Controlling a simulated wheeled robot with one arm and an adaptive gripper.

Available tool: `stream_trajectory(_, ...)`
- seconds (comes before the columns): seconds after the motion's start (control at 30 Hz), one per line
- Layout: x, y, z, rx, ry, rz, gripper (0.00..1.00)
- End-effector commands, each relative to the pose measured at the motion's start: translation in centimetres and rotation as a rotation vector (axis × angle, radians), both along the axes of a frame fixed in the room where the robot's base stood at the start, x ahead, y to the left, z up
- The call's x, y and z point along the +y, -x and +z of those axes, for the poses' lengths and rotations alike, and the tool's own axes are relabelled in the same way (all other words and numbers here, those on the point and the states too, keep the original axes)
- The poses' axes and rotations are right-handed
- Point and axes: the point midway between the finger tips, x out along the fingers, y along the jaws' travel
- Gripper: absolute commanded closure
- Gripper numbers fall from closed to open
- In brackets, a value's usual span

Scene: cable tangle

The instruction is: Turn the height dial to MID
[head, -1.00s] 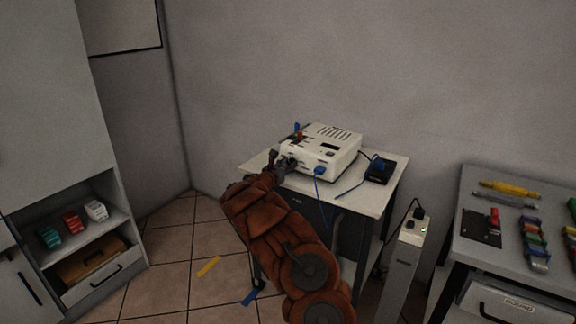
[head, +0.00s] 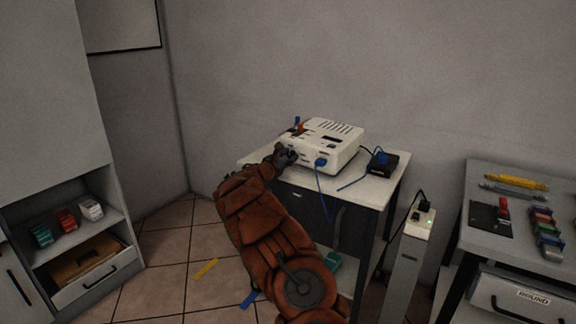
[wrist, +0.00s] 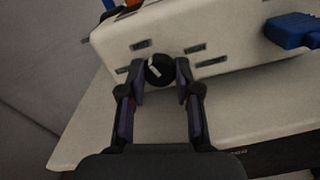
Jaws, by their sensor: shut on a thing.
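The height dial (wrist: 158,68) is a round black knob with a white pointer mark, on the front face of a white box-shaped device (head: 316,138). In the wrist view, the pointer lies to the left of the knob's centre, slanting. Small dark labels sit around the knob; their words are too small to read. My gripper (wrist: 161,78) has one finger on each side of the knob and is shut on it. In the head view, my gripper (head: 286,155) is at the device's front left and hides the dial.
The device stands on a small white-topped table (head: 371,190). A blue plug (head: 320,162) with a cable sits right of the dial. A black box (head: 379,165) is farther right. An orange part (head: 299,127) rises at the device's left. A power strip (head: 419,219) tops a grey post.

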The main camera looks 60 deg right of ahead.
Motion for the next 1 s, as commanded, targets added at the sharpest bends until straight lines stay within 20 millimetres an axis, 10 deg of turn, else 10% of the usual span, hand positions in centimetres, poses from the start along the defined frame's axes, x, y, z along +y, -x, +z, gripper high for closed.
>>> stream_trajectory(0.47, 0.07, -0.07, -0.50, -0.033, -0.009, 0.002, 1.00)
stream_trajectory(0.5, 0.07, -0.08, -0.52, -0.033, -0.009, 0.002, 0.66)
stream_trajectory(0.73, 0.03, -0.01, -0.33, -0.033, -0.006, 0.001, 0.42)
stream_trajectory(1.0, 0.02, 0.02, -0.20, -0.033, -0.005, 0.000, 0.42)
